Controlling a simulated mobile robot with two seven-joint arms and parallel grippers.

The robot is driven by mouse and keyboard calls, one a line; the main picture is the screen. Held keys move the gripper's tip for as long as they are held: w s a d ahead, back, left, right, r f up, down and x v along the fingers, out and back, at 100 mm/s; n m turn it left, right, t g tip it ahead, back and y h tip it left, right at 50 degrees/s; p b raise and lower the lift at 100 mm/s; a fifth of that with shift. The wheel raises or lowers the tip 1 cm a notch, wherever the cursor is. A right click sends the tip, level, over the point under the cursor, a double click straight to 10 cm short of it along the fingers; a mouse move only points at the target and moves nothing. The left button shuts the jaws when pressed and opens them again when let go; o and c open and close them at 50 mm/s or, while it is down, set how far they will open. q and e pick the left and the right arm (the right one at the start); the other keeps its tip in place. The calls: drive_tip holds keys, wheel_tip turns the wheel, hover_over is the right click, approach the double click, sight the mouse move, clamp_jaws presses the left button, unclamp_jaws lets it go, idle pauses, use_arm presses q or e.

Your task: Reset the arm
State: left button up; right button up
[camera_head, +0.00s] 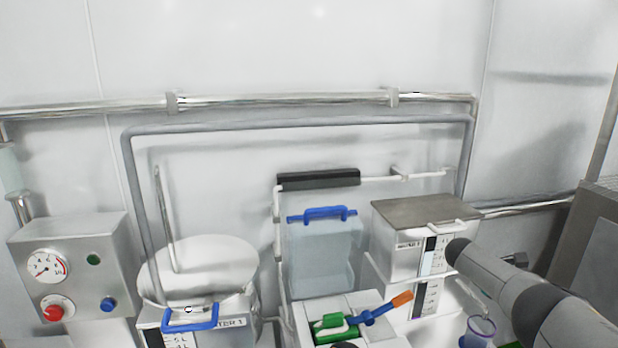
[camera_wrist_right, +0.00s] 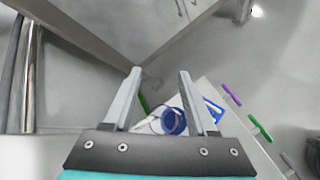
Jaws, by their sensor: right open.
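My right arm (camera_head: 535,300) comes in from the lower right in the head view, its grey links in front of the white box with the grey lid. Its gripper cannot be made out in the head view. In the right wrist view my right gripper (camera_wrist_right: 160,74) is open, with nothing between its two fingers. A blue-purple rimmed cup (camera_wrist_right: 172,122) shows beyond the fingers, apart from them. My left arm and gripper are not in view.
A control box (camera_head: 75,265) with a gauge stands at the left, beside a round-lidded vessel (camera_head: 200,265) with a blue handle. A grey-lidded white box (camera_head: 425,210) stands right of centre. A purple-rimmed cup (camera_head: 481,326) stands at the lower right. Pipes (camera_head: 285,99) run along the wall.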

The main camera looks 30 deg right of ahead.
drive_tip(key=s+d+f+t, duration=0.2)
drive_tip(key=s+f+t, duration=0.2)
drive_tip(key=s+f, duration=0.5)
drive_tip(key=s+d+f+t, duration=0.2)
drive_tip(key=s+f+t, duration=0.1)
drive_tip(key=s+f, duration=0.65)
drive_tip(key=s+a+f+m+y, duration=0.1)
drive_tip(key=s+a+f+y, duration=0.2)
drive_tip(key=a+f, duration=0.8)
drive_tip(key=s+a+f+y, duration=0.25)
drive_tip(key=a+f, duration=0.55)
drive_tip(key=a, duration=0.7)
drive_tip(key=s+a+f+m+g+y, duration=0.1)
drive_tip(key=a+f+y, duration=0.15)
drive_tip(key=a, duration=1.15)
drive_tip(key=s+a+f+m+y, duration=0.1)
drive_tip(key=a+f+y, duration=0.15)
drive_tip(key=a, duration=1.15)
wheel_tip(320, 180, down, 13)
drive_tip(key=a+b, duration=0.1)
drive_tip(key=b, duration=1.1)
drive_tip(key=shift+h, duration=0.45)
drive_tip(key=shift+s+a+r, duration=0.1)
drive_tip(key=shift+a, duration=0.05)
drive_tip(key=shift+c, duration=0.2)
